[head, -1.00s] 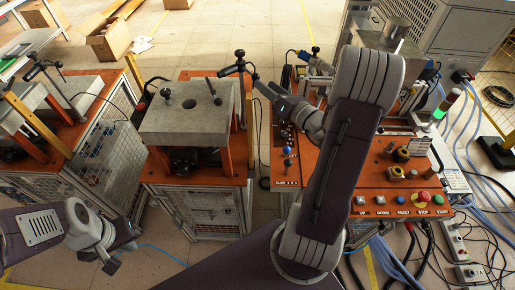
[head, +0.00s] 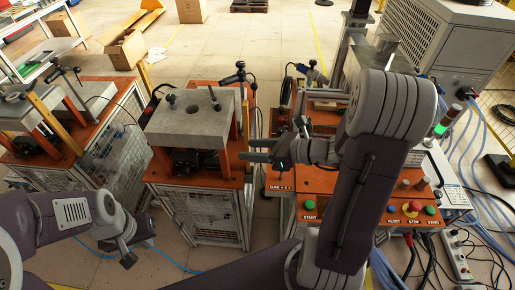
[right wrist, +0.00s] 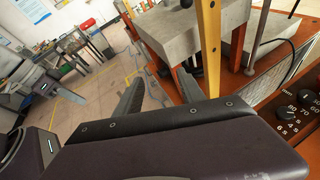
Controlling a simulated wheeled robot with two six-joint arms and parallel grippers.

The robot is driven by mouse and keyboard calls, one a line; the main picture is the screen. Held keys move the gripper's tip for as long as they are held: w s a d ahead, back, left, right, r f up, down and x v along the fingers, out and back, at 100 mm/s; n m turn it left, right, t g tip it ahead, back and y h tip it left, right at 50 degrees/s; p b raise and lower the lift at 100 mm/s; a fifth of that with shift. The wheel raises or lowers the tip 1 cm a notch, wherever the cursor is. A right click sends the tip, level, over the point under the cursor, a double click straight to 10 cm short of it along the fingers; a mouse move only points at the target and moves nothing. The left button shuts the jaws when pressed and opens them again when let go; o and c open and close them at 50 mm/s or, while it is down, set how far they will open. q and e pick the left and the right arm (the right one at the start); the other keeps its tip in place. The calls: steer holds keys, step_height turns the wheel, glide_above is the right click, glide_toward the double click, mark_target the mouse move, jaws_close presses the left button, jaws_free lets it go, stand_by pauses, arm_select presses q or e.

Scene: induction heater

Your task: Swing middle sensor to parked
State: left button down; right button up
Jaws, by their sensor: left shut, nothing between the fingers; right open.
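The middle sensor (head: 235,77) is a dark head on a stand at the back right corner of the middle station (head: 196,191). It points left, toward the grey block (head: 190,125). My right gripper (head: 246,153) is open and empty, low in front of the sensor at the right side of the middle station. Its two fingers (right wrist: 155,97) also show apart in the right wrist view, below the grey block. The sensor cannot be made out in that view. My left gripper (head: 138,254) is shut and empty at the lower left, away from the stations.
A left station (head: 112,160) carries a similar sensor (head: 57,68). The orange control panel (head: 310,190) with buttons stands right of the middle station, with my right arm above it. A yellow post (right wrist: 209,45) rises close to my right fingers. Cardboard boxes (head: 124,50) lie behind.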

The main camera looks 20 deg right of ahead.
arm_select(q)
steer(key=shift+w+f, duration=0.1)
steer(key=shift+w, duration=0.2)
arm_select(e)
steer(key=shift+w+f, duration=0.15)
steer(key=shift+w, duration=0.2)
